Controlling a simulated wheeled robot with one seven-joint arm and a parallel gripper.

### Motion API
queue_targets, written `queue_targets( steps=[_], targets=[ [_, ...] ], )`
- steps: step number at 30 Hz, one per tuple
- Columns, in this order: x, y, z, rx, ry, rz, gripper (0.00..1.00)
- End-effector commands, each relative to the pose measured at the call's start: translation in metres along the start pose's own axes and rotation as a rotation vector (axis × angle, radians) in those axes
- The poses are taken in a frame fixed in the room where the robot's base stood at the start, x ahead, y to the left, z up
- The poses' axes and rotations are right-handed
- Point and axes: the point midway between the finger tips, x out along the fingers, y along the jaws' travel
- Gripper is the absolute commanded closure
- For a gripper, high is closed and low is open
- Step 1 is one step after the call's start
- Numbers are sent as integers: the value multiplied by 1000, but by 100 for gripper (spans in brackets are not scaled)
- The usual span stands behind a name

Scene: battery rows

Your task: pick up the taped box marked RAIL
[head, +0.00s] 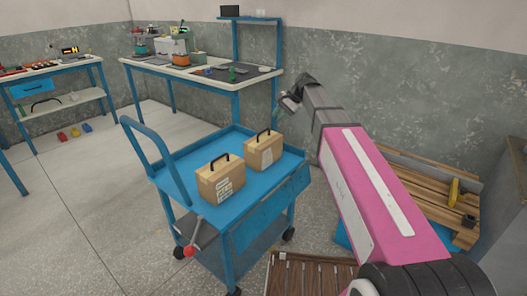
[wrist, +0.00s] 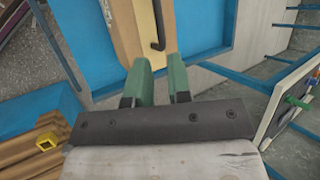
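Two tan boxes with dark top handles stand upright on a blue cart (head: 180,160). The nearer box (head: 221,180) has several small white labels on its front. The farther box (head: 264,151) has one pale label. The lettering is too small to read, so I cannot tell which is marked RAIL. My gripper (head: 281,108) is raised behind and right of the boxes, apart from both. In the wrist view its green fingers (wrist: 160,82) are apart with nothing between them. One tan box (wrist: 128,28) and its dark handle show beyond the fingertips; I cannot tell which box.
The cart has a raised blue push handle (head: 155,150) at left and a red-knobbed lever (head: 190,251). A workbench (head: 190,68) with equipment stands behind it. A wooden pallet stack (head: 420,190) lies at right, and slatted wood (head: 310,275) lies in front.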

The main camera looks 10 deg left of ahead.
Motion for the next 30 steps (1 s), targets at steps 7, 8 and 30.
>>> queue_targets(
  steps=[7,8,30],
  targets=[
    [36,1,1,-1,0,2,81],
    [40,1,0,-1,0,2,81],
    [102,0,7,-1,3,0,81]
  ],
)
